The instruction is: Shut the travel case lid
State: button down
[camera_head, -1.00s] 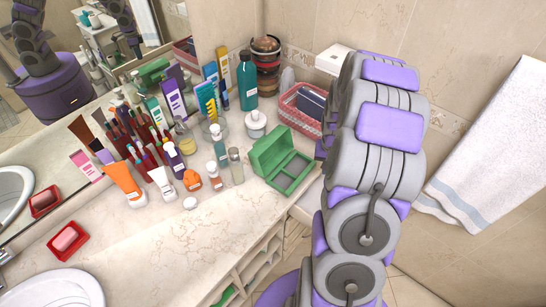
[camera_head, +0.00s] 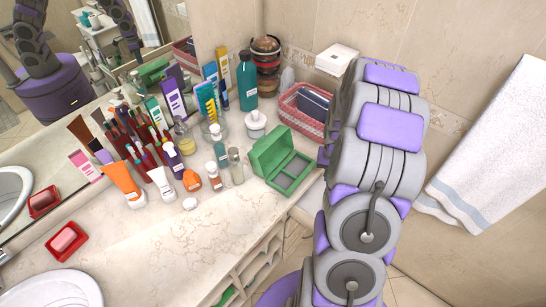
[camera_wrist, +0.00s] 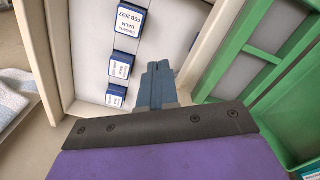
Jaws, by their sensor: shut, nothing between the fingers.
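The green travel case (camera_head: 283,160) stands open near the right edge of the vanity counter, its lid raised on the left and its divided base facing up. In the wrist view, part of a green divided frame (camera_wrist: 265,65), apparently the case, shows at the right. My gripper (camera_wrist: 157,68) is shut and empty, to the left of that green frame and apart from it in the picture. In the head view my arm hides the gripper. I cannot tell the gripper's height relative to the case.
Several bottles, tubes and jars crowd the counter (camera_head: 150,240) left of the case. A pink basket (camera_head: 303,112) stands behind it. In the wrist view several small blue labelled items (camera_wrist: 125,65) sit on a pale surface left of my gripper. A towel (camera_head: 495,150) hangs at right.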

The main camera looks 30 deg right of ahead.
notch_tip(320, 180, up, 8)
jog(key=p, duration=0.2)
dwell(0.7)
dwell(0.3)
jog(key=s+a+r+n+b, duration=0.15)
jog(key=a+r, duration=0.25)
jog(key=a, duration=0.6)
jog(key=s+a+r+n+b, duration=0.1)
jog(key=s+a+r+n, duration=0.3)
jog(key=a, duration=0.6)
jog(key=s+a+r+n+g+b, duration=0.1)
jog(key=s+a, duration=0.4)
jog(key=s, duration=0.3)
jog(key=s+a+r+n+b, duration=0.1)
jog(key=s+a, duration=0.5)
jog(key=s, duration=0.2)
jog(key=shift+r+g, duration=0.4)
